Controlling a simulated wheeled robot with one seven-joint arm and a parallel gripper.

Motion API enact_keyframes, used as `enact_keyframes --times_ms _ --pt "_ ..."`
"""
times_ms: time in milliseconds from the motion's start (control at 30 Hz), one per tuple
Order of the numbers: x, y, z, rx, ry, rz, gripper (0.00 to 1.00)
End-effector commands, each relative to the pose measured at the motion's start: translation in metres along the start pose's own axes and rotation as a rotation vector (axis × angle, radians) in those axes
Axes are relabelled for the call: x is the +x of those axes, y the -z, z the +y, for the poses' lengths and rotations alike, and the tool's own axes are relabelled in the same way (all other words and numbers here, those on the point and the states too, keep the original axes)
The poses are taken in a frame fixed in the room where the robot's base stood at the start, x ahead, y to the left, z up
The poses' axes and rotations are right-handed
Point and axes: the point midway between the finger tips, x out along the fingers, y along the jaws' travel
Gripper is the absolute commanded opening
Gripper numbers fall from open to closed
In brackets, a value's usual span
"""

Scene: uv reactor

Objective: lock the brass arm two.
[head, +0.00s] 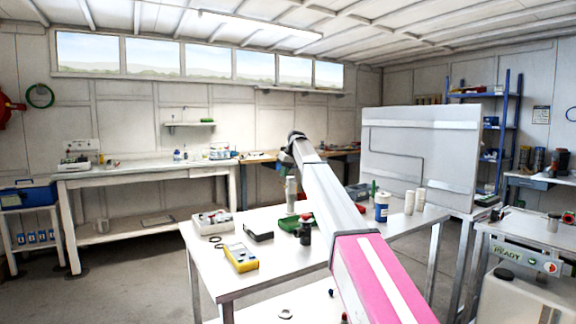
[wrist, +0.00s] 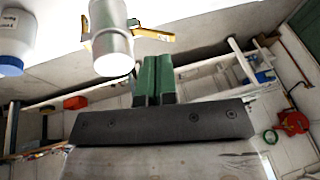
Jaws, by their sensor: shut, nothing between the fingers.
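In the wrist view a pale metal cylinder (wrist: 112,45) hangs into the picture at upper left. One brass arm (wrist: 155,35) sticks out from its right side, and a shorter brass piece (wrist: 86,30) shows at its left. I cannot tell which is arm two. My gripper (wrist: 158,60) has its green fingers shut together and empty, with the tips close to the right brass arm; I cannot tell whether they touch. In the head view my own arm hides most of the gripper. A pale upright cylinder (head: 291,195) stands on the table there.
The white table (head: 262,275) also holds a yellow meter (head: 240,258), a green tray (head: 294,223), a dark-capped bottle (head: 305,232) and a blue-labelled bottle (head: 381,208). A large white panel (head: 420,150) stands behind. A blue-capped white bottle (wrist: 14,42) is left of the cylinder.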

Motion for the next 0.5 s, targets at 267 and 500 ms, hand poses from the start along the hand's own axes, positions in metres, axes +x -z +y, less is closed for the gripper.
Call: enact_keyframes --times_ms 267,500 --pt "0.019 -0.006 -0.008 0.001 0.000 0.000 0.00" --pt "0.020 -0.006 -0.008 0.001 -0.001 0.000 0.00"
